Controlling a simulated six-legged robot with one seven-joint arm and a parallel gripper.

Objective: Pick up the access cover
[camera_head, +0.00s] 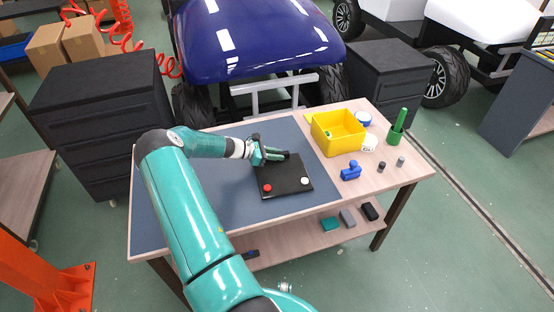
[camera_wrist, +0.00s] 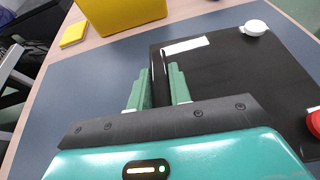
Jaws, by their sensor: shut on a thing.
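The access cover looks to be the black rectangular plate (camera_head: 287,175) on the blue-grey mat. It has a red knob at its near left corner and a white knob at its right. In the wrist view the plate (camera_wrist: 225,75) fills the right side, with a white label strip on it. My gripper (camera_head: 272,155) is at the plate's far edge. In the wrist view its green fingers (camera_wrist: 160,88) stand on either side of a thin black part, shut on it. The plate appears to lie flat on the mat; any small gap beneath cannot be told.
Right of the mat stand a yellow bin (camera_head: 338,132), a blue part (camera_head: 351,171), a white round piece (camera_head: 369,144), a green holder (camera_head: 397,127) and small grey cylinders (camera_head: 401,162). A blue-hooded cart (camera_head: 260,40) is behind the table.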

